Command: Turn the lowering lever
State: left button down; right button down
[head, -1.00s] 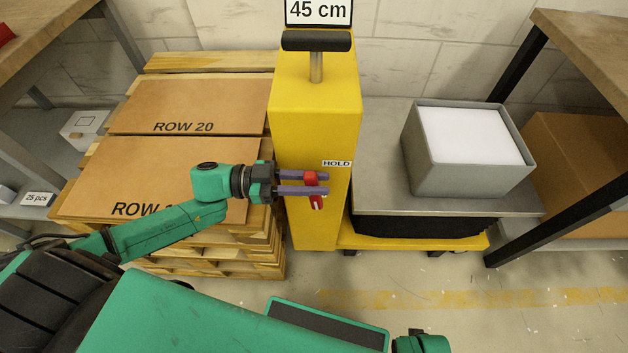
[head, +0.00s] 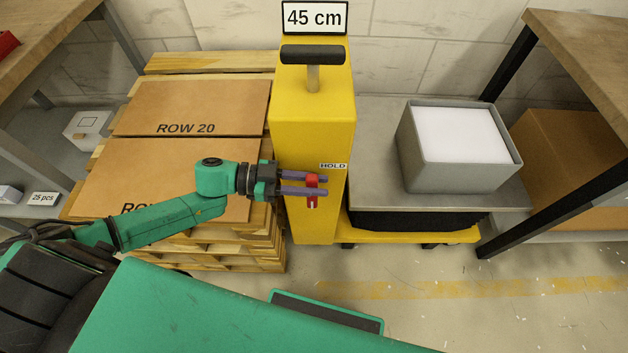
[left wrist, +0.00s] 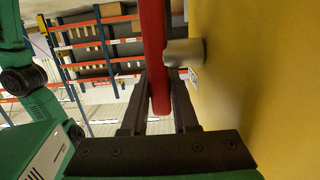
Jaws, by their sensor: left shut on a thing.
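The red lowering lever (head: 312,202) sits on the front of the yellow lift column (head: 308,130), just below a white HOLD label (head: 333,166). It hangs roughly upright. My left gripper (head: 320,186) is shut on the lever, with one finger either side of it. In the left wrist view the lever (left wrist: 155,55) runs down between the two dark fingers, and its round metal pivot (left wrist: 184,53) joins it to the yellow column. My right gripper is out of view.
The lift's grey platform (head: 372,185) carries a grey box (head: 455,172) with white sheets. A sign (head: 314,17) above the column reads 45 cm. Stacked pallets with brown boards (head: 190,107) stand left of it. A wooden table (head: 590,60) stands at the right.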

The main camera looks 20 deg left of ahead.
pick_arm(q)
jog(key=c, duration=0.7)
grip_release()
jog(key=p+v, duration=0.2)
jog(key=v, duration=1.2)
jog(key=shift+s+a, duration=0.1)
jog(key=shift+a, duration=0.15)
